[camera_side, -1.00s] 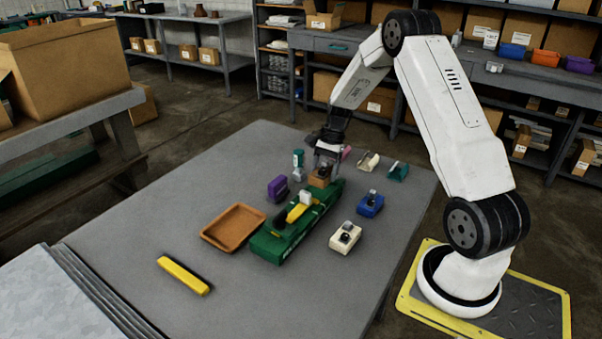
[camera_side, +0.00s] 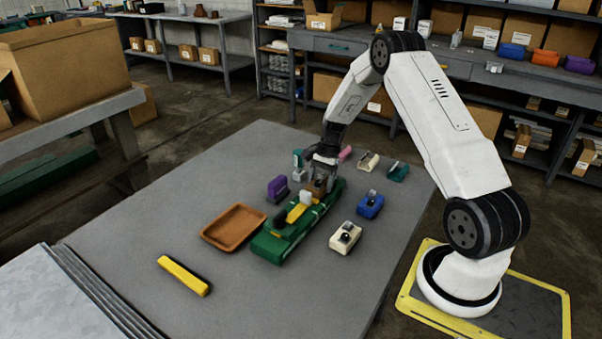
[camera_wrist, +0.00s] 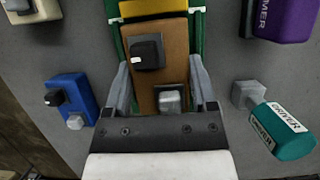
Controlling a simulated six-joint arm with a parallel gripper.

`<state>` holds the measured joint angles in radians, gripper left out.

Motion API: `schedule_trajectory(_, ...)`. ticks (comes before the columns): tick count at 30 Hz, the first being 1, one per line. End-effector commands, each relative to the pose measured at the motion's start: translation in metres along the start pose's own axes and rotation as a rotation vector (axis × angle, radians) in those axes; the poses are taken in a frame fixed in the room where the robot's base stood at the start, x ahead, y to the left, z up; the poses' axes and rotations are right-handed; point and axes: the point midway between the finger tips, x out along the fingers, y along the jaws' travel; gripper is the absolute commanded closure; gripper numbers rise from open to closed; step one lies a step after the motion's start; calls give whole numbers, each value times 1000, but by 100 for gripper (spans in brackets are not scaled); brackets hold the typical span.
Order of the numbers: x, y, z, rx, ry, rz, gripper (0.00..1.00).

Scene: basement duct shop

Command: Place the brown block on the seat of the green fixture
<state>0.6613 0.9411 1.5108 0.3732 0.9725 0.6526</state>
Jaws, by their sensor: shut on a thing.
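My gripper (camera_side: 322,172) is over the far end of the green fixture (camera_side: 268,248), its fingers pointing down. It is shut on the brown block (camera_side: 317,188). In the wrist view the brown block (camera_wrist: 172,55) lies between the two fingers (camera_wrist: 163,88), with a dark knob and a grey knob on its face. The green fixture (camera_wrist: 197,38) shows along both sides of the block. A yellow piece (camera_side: 296,213) sits on the fixture, and in the wrist view this yellow piece (camera_wrist: 155,8) lies just beyond the block. I cannot tell whether the block touches the seat.
A purple block (camera_side: 277,188) and a teal block (camera_side: 298,160) stand left of the fixture. A blue block (camera_side: 370,205) and a cream block (camera_side: 345,238) stand right. An orange-brown tray (camera_side: 205,238) and a yellow bar (camera_side: 184,276) lie nearer. The table's front left is mostly clear.

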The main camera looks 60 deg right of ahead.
Motion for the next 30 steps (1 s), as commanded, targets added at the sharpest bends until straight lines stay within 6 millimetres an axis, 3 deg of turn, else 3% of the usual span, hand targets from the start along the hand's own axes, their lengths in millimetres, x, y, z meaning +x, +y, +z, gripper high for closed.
schedule_trajectory(11, 2, 0, -1, 0, 0, -2, 100)
schedule_trajectory(12, 2, 0, -1, 0, 0, -1, 20)
schedule_trajectory(14, 2, 0, -1, 0, 0, -1, 1)
schedule_trajectory(25, 0, 0, 0, 0, 0, -1, 0)
schedule_trajectory(30, -10, 0, 0, 1, 0, -2, 0)
